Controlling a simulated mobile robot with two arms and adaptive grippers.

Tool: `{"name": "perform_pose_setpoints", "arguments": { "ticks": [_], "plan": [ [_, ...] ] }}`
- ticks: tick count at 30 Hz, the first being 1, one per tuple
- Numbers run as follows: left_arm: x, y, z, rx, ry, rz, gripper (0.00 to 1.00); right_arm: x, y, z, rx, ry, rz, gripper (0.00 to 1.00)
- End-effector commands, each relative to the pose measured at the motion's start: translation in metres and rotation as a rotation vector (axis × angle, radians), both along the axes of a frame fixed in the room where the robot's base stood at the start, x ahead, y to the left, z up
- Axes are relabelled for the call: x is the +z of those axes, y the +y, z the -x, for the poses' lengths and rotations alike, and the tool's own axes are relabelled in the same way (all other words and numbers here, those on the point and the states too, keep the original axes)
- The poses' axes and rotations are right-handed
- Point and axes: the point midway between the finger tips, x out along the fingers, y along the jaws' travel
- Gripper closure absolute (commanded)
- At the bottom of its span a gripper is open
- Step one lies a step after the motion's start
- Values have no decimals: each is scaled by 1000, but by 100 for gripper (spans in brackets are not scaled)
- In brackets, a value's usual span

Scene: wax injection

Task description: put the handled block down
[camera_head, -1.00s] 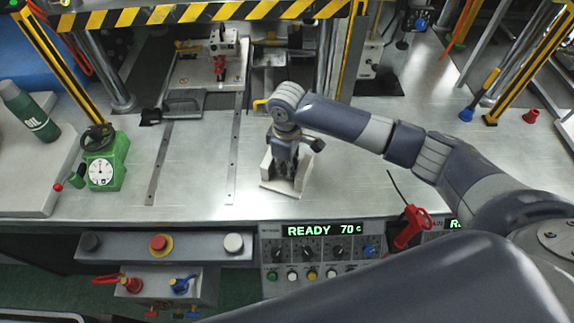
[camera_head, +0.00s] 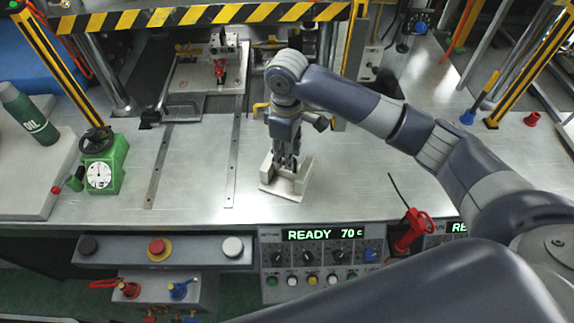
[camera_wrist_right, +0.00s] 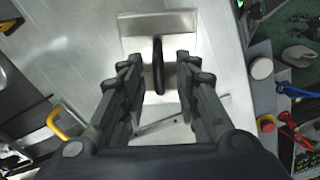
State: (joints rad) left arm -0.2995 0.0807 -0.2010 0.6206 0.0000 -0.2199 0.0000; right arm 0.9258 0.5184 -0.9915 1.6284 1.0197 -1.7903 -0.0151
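The handled block (camera_head: 284,185) is a pale grey piece with raised sides, standing on the metal bench top. In the right wrist view its pale top (camera_wrist_right: 180,22) shows with a dark upright handle (camera_wrist_right: 158,62) across its middle. My right gripper (camera_head: 287,158) is just above the block, pointing down. In the right wrist view my right gripper's fingers (camera_wrist_right: 158,78) are open on either side of the handle, with gaps to both. My left gripper is not in view.
Two metal rails (camera_head: 232,150) lead back to a press with striped posts. A control panel (camera_head: 318,255) runs along the front edge. Bare bench lies left and right of the block.

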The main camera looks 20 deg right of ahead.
Motion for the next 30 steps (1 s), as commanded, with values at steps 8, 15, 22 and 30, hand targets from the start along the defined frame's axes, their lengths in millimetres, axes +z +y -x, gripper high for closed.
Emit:
{"name": "perform_pose_setpoints", "arguments": {
  "ticks": [8, 15, 22, 30],
  "plan": [
    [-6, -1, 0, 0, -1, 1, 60, 38, 0, 0, -1, -1, 0, 70],
    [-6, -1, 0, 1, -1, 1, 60, 43, 0, 0, 0, 1, 0, 70],
    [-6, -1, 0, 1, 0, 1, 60, 43, 0, 0, 0, 1, 0, 70],
    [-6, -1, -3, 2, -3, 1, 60, 43, 0, 0, 0, 1, 0, 70]
  ]
}}
